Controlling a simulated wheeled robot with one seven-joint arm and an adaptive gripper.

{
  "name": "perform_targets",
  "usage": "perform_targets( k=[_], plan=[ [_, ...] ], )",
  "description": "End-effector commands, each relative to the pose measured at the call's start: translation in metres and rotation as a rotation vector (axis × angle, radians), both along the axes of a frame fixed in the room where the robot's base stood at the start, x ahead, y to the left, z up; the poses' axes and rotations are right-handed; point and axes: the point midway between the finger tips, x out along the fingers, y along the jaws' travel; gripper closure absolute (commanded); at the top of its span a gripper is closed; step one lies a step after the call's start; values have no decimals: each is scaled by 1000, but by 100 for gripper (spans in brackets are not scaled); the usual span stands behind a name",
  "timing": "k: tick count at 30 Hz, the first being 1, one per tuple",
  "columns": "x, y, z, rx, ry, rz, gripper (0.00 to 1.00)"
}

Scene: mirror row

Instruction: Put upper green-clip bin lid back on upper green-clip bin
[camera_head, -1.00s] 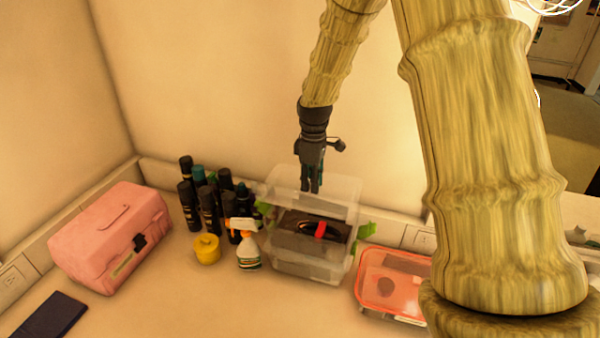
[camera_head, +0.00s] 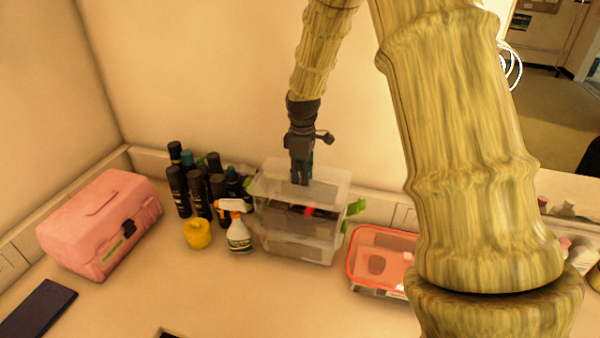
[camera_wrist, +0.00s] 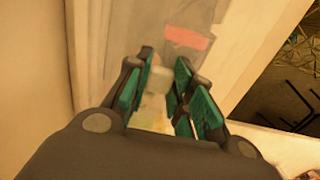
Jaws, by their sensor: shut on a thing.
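My gripper (camera_head: 300,181) points down over the back of the clear bins and is shut on the translucent bin lid (camera_head: 322,188). The lid lies over the top of the upper green-clip bin (camera_head: 300,222), which has green clips at its sides and dark contents with a red item. I cannot tell whether the lid is fully seated. In the wrist view, my gripper's green-padded fingers (camera_wrist: 168,95) reach down to the pale lid, with a blurred red patch beyond.
A spray bottle (camera_head: 238,234), a yellow container (camera_head: 197,234) and several dark bottles (camera_head: 200,185) stand left of the bins. A pink case (camera_head: 98,222) is further left. A red-rimmed box (camera_head: 382,258) is close on the right.

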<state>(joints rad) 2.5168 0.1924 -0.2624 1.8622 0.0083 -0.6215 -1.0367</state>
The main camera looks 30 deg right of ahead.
Motion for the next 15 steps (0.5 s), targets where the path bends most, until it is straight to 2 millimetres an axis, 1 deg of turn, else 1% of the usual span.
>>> perform_targets(
  k=[3, 9, 15],
  plan=[
    [2, 0, -11, 0, 3, 0, 100],
    [7, 0, -25, 1, 8, 0, 100],
    [7, 0, -35, 0, 9, 1, 100]
  ],
)
